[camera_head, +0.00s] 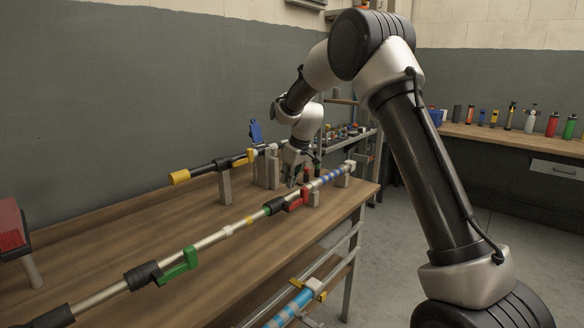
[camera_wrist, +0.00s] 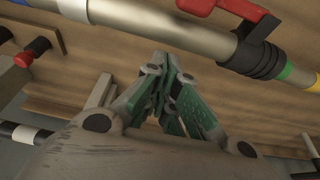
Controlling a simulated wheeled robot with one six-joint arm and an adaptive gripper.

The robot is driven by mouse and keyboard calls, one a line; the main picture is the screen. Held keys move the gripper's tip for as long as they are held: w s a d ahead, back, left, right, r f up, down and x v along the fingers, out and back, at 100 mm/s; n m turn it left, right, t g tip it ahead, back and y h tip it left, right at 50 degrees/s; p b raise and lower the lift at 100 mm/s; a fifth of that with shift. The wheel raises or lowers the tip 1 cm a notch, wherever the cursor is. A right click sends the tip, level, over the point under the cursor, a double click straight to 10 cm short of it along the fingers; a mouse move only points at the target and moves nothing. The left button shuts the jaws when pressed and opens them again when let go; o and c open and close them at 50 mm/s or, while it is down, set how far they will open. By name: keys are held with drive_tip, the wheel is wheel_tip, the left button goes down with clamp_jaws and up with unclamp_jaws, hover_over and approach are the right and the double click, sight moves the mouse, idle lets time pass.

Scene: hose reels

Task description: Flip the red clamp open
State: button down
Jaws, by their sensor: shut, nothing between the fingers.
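The red clamp (camera_head: 296,200) sits on the long silvery pole (camera_head: 208,240), beside a dark green and black collar (camera_head: 273,206). Its lever lies along the pole in the head view. In the wrist view the red lever (camera_wrist: 240,9) shows at the top edge, partly cut off, above the metal tube (camera_wrist: 150,32). My gripper (camera_head: 292,183) is over the table just behind the red clamp, pointing down. In the wrist view my gripper's fingers (camera_wrist: 166,62) are together, with nothing held, and apart from the clamp. Its exact gap to the clamp is unclear.
A green clamp (camera_head: 178,267) sits nearer on the same pole. Behind, a second pole carries a yellow clamp (camera_head: 244,158) and an upright blue lever (camera_head: 256,132). Grey support blocks (camera_head: 225,187) stand near my gripper. The wooden table (camera_head: 130,232) is otherwise mostly clear.

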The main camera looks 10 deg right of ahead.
drive_tip(key=shift+s+d+r, duration=0.15)
drive_tip(key=shift+s+d, duration=0.45)
drive_tip(key=shift+s, duration=0.2)
drive_tip(key=shift+s+d+r, duration=0.1)
drive_tip(key=shift+s+d, duration=0.45)
drive_tip(key=shift+s, duration=0.25)
